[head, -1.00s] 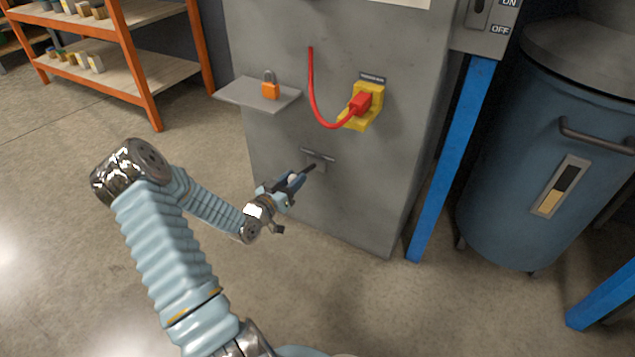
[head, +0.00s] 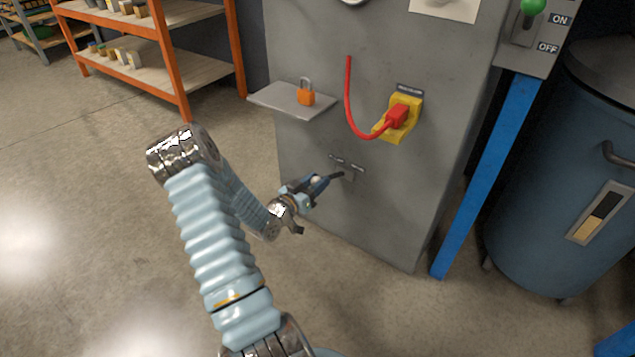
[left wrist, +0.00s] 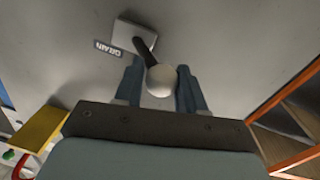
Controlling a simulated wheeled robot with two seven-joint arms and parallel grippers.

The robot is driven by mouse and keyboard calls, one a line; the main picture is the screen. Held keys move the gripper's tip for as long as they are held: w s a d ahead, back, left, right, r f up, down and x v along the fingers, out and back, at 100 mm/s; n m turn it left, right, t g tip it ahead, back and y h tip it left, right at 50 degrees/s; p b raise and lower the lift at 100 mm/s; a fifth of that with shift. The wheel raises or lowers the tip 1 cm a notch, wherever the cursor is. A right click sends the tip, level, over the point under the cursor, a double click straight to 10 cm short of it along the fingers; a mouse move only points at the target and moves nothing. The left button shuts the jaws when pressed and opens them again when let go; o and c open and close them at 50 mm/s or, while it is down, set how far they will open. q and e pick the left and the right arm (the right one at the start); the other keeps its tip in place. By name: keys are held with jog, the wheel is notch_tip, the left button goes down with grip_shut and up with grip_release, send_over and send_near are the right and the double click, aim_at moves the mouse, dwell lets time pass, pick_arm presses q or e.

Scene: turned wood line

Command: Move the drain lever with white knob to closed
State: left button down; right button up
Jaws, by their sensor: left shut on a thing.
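The drain lever is a dark arm (head: 336,176) on a small plate low on the front of the grey cabinet. In the left wrist view the dark arm (left wrist: 144,50) comes out of a light plate (left wrist: 133,34) beside a "DRAIN" label (left wrist: 108,48). The arm ends in a round white knob (left wrist: 160,81). My left gripper (left wrist: 159,88) is shut on the knob, with a blue finger on each side. In the head view, my left gripper (head: 317,183) reaches the lever from the left and partly covers the knob. My right gripper is not in view.
Above the lever are a red plug (head: 397,116) in a yellow socket and a small shelf (head: 280,98) with an orange padlock (head: 306,97). A blue post (head: 488,175) and a blue drum (head: 550,220) stand at right. An orange-framed rack (head: 172,70) stands at back left.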

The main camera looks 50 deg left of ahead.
pick_arm(q)
jog(key=c, duration=1.1)
grip_release()
jog(key=shift+w+a+r, duration=0.15)
jog(key=shift+a+r, duration=0.15)
jog(key=shift+a, duration=0.1)
jog(key=o, duration=0.3)
jog(key=shift+f, duration=0.15)
jog(key=shift+o, duration=0.2)
jog(key=shift+d, duration=0.1)
jog(key=s+d+p, duration=0.1)
jog(key=s+d, duration=0.1)
jog(key=s, duration=1.1)
jog(key=shift+s+d+p, duration=0.25)
jog(key=shift+p, duration=0.1)
